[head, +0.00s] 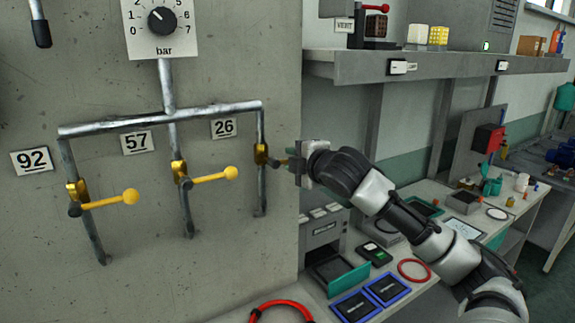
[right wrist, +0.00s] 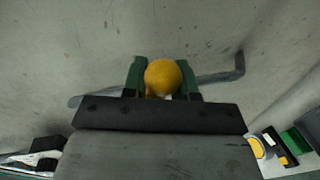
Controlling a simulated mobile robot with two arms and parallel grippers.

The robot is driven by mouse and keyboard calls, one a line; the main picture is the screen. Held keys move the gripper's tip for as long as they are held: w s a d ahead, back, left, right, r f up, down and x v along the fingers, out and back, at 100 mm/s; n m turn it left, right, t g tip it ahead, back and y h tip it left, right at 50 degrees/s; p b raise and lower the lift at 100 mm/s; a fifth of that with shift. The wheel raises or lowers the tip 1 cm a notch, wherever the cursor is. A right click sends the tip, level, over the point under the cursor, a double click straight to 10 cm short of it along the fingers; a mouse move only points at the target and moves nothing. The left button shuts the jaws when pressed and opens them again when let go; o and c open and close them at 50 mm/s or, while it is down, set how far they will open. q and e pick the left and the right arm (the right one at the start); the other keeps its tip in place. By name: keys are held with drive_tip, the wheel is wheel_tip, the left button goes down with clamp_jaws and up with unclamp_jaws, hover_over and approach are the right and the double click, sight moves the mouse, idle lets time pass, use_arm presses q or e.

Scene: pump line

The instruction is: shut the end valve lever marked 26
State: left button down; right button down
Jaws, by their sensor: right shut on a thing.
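The valve marked 26 has a brass body (head: 261,154) on the rightmost vertical pipe, under the number plate 26 (head: 224,128). Its lever (head: 279,162) sticks out to the right, across the pipe, into my right gripper (head: 296,164). In the right wrist view the lever's yellow ball knob (right wrist: 163,77) sits between the green fingers of the right gripper, which are shut on it. In the head view the knob is hidden by the gripper. My left gripper is in neither view.
Two similar yellow levers, under plates 57 (head: 137,142) and 92 (head: 32,161), also point right. A shelf (head: 430,66) and a cluttered bench (head: 405,300) are to the right.

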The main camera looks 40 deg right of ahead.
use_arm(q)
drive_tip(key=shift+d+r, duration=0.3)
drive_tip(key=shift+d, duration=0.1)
use_arm(e)
drive_tip(key=shift+d+r+n+h, duration=0.1)
drive_tip(key=shift+r+n+h, duration=0.2)
drive_tip(key=shift+r+n, duration=0.3)
drive_tip(key=c, duration=0.9)
unclamp_jaws()
drive_tip(key=shift+f, duration=0.15)
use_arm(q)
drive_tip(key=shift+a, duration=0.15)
